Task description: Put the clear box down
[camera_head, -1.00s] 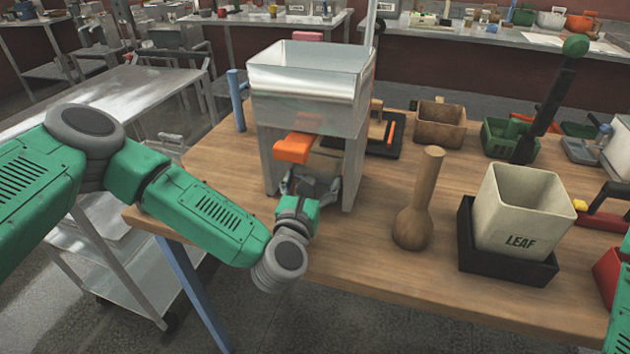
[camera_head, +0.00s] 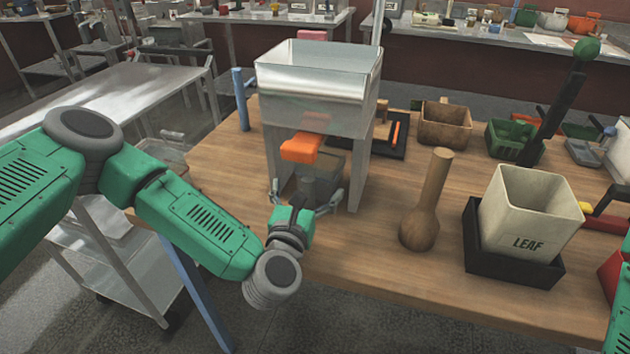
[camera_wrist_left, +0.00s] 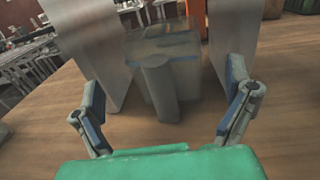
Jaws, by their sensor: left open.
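The clear box (camera_head: 324,172) stands under the metal hopper (camera_head: 318,88), below its orange spout (camera_head: 302,149). In the left wrist view the box (camera_wrist_left: 162,75) looks grey and see-through, with a handle-like part facing me, and it rests between the hopper's legs. My left gripper (camera_head: 306,196) is open in front of the box, its fingers spread wide. In the left wrist view the fingers (camera_wrist_left: 162,105) are on either side of the handle and apart from it. My right gripper is not in view; only a bit of green arm shows at the right edge.
A wooden pestle-like tool (camera_head: 425,205) stands right of the hopper. A cream LEAF bin (camera_head: 528,215) sits in a black tray (camera_head: 490,262). A brown box (camera_head: 444,125) and a green bin (camera_head: 511,140) are behind. The wooden table (camera_head: 380,270) is bare along the front.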

